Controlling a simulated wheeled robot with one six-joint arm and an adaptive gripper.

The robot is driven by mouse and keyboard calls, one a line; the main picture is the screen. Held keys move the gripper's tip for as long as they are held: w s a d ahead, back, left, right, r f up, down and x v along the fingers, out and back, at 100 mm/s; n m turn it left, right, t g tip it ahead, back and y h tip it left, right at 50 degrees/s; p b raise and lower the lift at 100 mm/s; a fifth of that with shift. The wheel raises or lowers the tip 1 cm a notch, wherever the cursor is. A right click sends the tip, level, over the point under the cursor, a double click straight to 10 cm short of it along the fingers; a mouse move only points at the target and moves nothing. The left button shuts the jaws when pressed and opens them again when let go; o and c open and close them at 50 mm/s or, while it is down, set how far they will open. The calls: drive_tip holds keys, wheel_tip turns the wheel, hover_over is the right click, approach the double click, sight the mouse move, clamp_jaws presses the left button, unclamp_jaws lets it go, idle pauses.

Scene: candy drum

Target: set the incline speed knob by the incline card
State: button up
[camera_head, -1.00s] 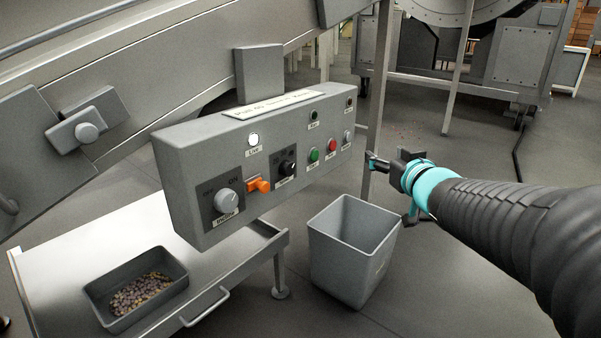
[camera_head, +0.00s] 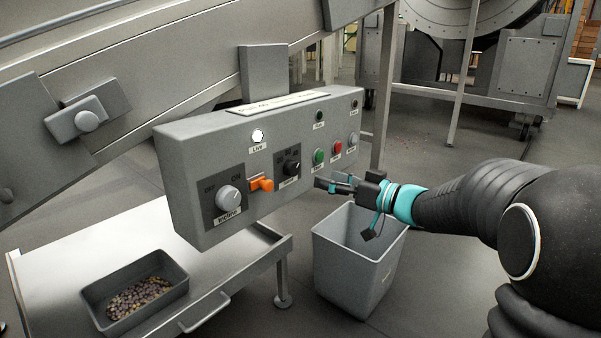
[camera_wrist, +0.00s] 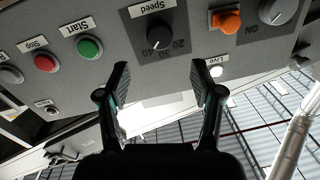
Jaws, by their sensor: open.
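The incline speed knob (camera_head: 292,168) is a black dial on a dark plate of the grey control panel. In the wrist view, upside down, the black knob (camera_wrist: 159,36) has the label "Speed" and the marks 20, 30 and 40; I cannot tell its setting. A white card (camera_head: 278,102) lies along the panel's top edge; its small print is too blurred to read fully. My gripper (camera_head: 326,184) is open and empty, to the right of and slightly below the knob, apart from it. In the wrist view, my fingers (camera_wrist: 162,82) straddle the space in front of the knob.
An orange switch (camera_head: 261,184) and a grey rotary switch (camera_head: 229,197) sit left of the knob. Green (camera_head: 319,156) and red (camera_head: 337,147) buttons sit right of it. A grey bin (camera_head: 352,262) stands below my gripper. A candy tray (camera_head: 135,286) rests on the table.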

sight(296, 168)
drive_tip(key=x, duration=0.8)
drive_tip(key=shift+w+a+b, duration=0.2)
drive_tip(key=shift+a+b, duration=0.05)
drive_tip(key=shift+b, duration=0.05)
drive_tip(key=c, duration=1.1)
